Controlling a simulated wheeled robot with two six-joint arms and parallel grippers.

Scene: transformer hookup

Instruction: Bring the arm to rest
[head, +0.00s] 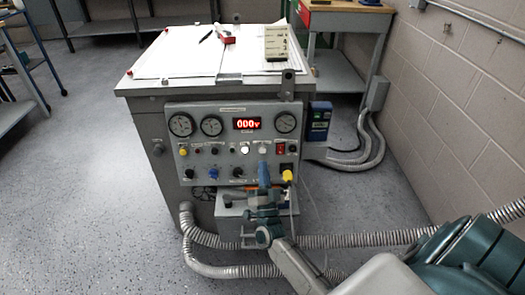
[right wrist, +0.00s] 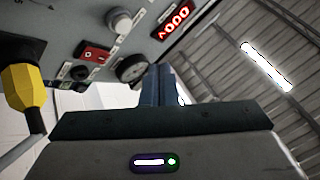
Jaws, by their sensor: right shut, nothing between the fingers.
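My right gripper (head: 263,168) is in front of the lower right part of the grey control panel (head: 218,170), its fingers pointing up. In the right wrist view its two blue-grey fingers (right wrist: 159,85) are closed together with nothing between them. My right arm comes in from the lower right. The gripper hides part of the panel's lower row and the grey box below. A yellow plug (head: 287,176) sits on the panel just right of the gripper; it also shows at the left of the right wrist view (right wrist: 22,86). My left gripper is not in view.
The panel has gauges, knobs and a red display (head: 246,124) reading 000. Papers, a pen and a red-handled item lie on the bench top (head: 150,84). Grey corrugated conduits (head: 330,241) run along the floor by my right arm. A block wall (head: 465,100) stands at right. The left floor is open.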

